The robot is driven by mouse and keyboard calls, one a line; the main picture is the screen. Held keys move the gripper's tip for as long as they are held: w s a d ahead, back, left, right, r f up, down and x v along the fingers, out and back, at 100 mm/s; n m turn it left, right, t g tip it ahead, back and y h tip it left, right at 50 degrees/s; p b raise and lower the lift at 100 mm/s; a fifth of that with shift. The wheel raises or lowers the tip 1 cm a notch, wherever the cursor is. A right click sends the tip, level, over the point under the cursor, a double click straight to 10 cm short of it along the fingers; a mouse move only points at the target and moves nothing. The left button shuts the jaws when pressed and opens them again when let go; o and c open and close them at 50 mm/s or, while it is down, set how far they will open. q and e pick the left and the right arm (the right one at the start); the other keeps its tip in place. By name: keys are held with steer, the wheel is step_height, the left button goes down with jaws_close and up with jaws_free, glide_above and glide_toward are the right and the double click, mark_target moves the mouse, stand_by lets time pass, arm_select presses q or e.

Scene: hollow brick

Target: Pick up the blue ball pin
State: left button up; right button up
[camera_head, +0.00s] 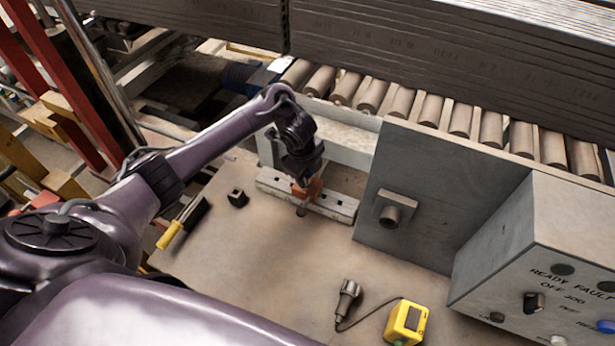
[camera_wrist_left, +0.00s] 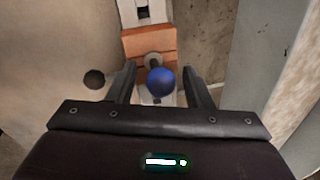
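The blue ball pin (camera_wrist_left: 161,81) shows in the left wrist view as a round blue ball, with a grey ring just beyond it on an orange block (camera_wrist_left: 148,43). My left gripper (camera_wrist_left: 158,70) is open, with one finger on each side of the ball and a visible gap to each. In the head view my left gripper (camera_head: 303,172) points down over the orange block (camera_head: 311,191) on a pale slotted rail (camera_head: 335,205). The ball is hidden there by the gripper. My right gripper is not in view.
A grey panel (camera_head: 430,190) with a protruding fitting (camera_head: 390,211) stands right of the rail. A control box (camera_head: 555,270), a yellow device (camera_head: 407,322), a grey tool (camera_head: 347,297), a black cube (camera_head: 237,198) and a yellow-handled brush (camera_head: 180,224) surround open bench space.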

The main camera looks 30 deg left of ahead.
arm_select(q)
steer(key=c, duration=0.9)
steer(key=shift+o, duration=0.2)
